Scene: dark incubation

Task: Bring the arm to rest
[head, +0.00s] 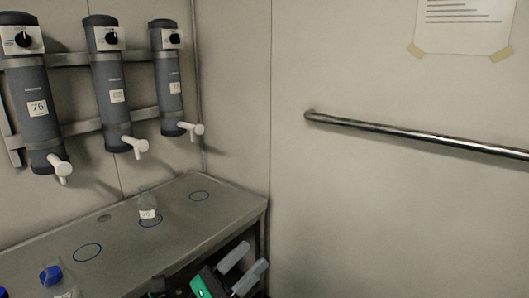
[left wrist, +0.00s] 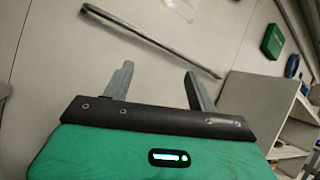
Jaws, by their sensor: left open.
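My left gripper (head: 250,273) shows at the bottom of the head view, beside the right front corner of the metal bench (head: 235,212). Its two grey fingers are apart with nothing between them. In the left wrist view the same open gripper (left wrist: 158,82) faces a bare wall with a metal rail (left wrist: 150,38). My right gripper is in neither view.
Several grey dispensers with white taps (head: 113,95) hang on the wall above the bench. A small clear bottle (head: 148,207) stands in a marked ring on the bench. A blue-capped bottle (head: 52,278) is at the lower left. A handrail (head: 420,133) runs along the right wall.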

